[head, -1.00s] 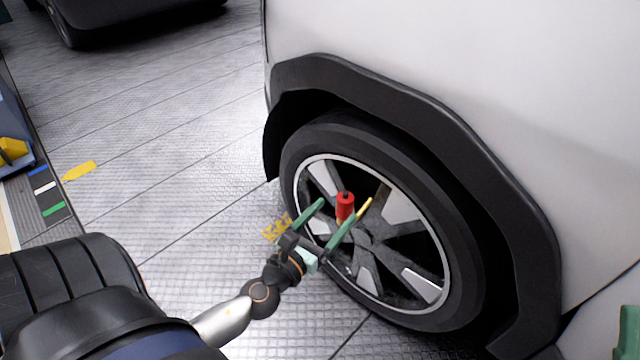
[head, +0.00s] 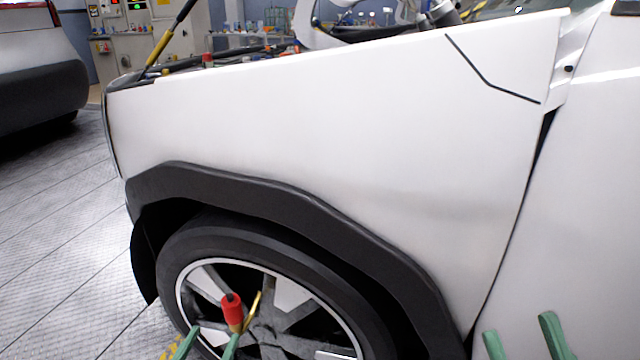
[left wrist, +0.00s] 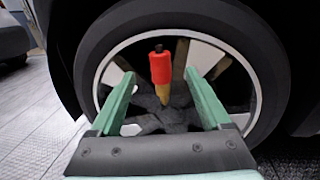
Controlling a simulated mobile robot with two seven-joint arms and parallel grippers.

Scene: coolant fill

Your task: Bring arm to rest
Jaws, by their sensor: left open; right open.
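My left gripper (head: 214,331) is low in the head view, in front of the wheel (head: 258,248). Its green fingers are apart. A red cylinder (head: 232,308) with a black top and a tan lower part shows between and beyond the fingertips. In the left wrist view, the red cylinder (left wrist: 161,67) appears upright between the open fingers (left wrist: 163,82), with a visible space on each side. What it rests on is unclear. My right gripper (head: 519,324) is open at the bottom right of the head view, in front of the white car body, with only its fingers showing.
The white fender (head: 320,130) and black wheel arch (head: 290,195) fill most of the head view. The open engine bay shows along the top. Another car (head: 40,65) stands at the left. The tread-plate floor (head: 60,230) between is clear.

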